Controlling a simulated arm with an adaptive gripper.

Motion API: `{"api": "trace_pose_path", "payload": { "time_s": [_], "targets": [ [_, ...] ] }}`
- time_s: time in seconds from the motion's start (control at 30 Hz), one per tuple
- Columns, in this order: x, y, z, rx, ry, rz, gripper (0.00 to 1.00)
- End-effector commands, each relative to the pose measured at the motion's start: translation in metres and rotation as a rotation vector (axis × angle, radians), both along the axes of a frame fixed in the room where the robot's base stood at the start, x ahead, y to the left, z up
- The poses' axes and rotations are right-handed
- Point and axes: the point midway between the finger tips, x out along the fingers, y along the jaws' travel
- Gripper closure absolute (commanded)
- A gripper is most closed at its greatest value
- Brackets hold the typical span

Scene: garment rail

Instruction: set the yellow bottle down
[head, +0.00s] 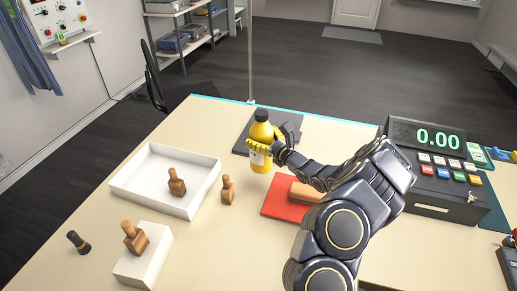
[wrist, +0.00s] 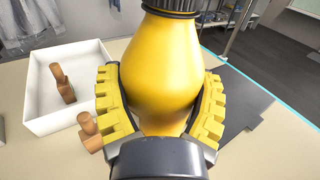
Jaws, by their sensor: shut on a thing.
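The yellow bottle (head: 262,132) has a black cap and a pale label low on its side. It is upright between the yellow padded fingers of my gripper (head: 263,146), in front of the dark mat (head: 243,146). I cannot tell whether its base touches the table (head: 217,233). In the wrist view the bottle (wrist: 163,65) fills the middle, and the fingers of my gripper (wrist: 161,98) press on it from both sides. Its base is hidden there. The dark mat (wrist: 242,105) lies to the right in that view.
A white tray (head: 127,186) holds a wooden stamp (head: 177,184). Another stamp (head: 227,190) stands beside it. A white block (head: 145,266) bears a stamp. A red pad (head: 275,205) with a wooden piece lies under my arm. A cash register (head: 440,175) stands at right.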

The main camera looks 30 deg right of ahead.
Motion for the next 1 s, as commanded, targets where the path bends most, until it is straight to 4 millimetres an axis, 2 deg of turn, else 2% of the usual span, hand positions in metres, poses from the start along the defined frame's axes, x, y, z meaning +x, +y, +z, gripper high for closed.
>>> {"api": "trace_pose_path", "payload": {
  "time_s": [0.1,0.3,0.4,0.73,1.0],
  "targets": [
    [0.019,-0.006,-0.012,-0.003,0.000,0.002,0.63],
    [0.038,-0.014,-0.040,-0.002,0.005,0.001,0.63],
    [0.046,-0.017,-0.047,-0.002,-0.003,0.003,0.63],
    [0.059,-0.023,-0.062,-0.004,-0.002,-0.001,0.63],
    [0.061,-0.023,-0.093,0.000,-0.002,0.001,0.63]
  ]
}}
